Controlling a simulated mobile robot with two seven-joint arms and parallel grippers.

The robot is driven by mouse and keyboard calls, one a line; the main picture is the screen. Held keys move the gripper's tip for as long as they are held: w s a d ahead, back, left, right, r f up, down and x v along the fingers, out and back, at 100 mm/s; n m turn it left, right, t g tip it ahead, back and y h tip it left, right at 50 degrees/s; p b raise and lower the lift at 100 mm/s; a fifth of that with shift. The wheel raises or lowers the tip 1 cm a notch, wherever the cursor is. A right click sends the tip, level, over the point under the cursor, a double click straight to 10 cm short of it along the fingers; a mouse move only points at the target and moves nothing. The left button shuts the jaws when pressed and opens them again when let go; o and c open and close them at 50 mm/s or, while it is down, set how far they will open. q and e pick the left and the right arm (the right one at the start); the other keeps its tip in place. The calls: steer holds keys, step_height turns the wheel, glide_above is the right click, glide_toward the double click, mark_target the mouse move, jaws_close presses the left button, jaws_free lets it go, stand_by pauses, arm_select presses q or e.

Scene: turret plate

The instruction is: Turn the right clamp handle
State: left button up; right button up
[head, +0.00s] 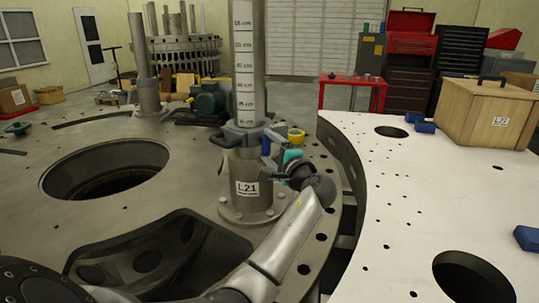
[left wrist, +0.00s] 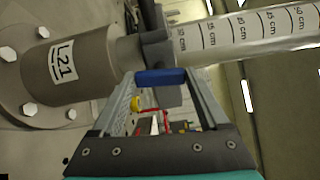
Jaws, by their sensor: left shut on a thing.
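A grey post with a centimetre scale (head: 243,60) stands upright in a flanged base labelled L21 (head: 249,190). A clamp collar (head: 243,133) rings the post just above the base. A dark handle (head: 216,139) sticks out on the collar's left. The right clamp handle, blue (head: 266,146), is on the right side, partly hidden by my gripper. My left gripper (head: 272,156) reaches it from the right and is shut on it. In the left wrist view the blue handle (left wrist: 160,77) lies across between the fingertips, beside the collar (left wrist: 156,45). My right gripper is not in view.
The round plate has a large hole (head: 105,168) to the left and a pocket in front. A gap separates it from the white plate (head: 400,190) at right, which bears a wooden box (head: 488,112) and blue blocks (head: 421,126). A red table (head: 352,80) stands behind.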

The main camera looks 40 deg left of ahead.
arm_select(q)
steer(key=shift+n+b, duration=0.35)
steer(key=shift+n, duration=0.25)
steer(key=o, duration=1.2)
steer(key=shift+o, duration=0.2)
steer(key=shift+d, duration=0.15)
steer(key=v, duration=1.5)
steer(key=shift+r, duration=0.15)
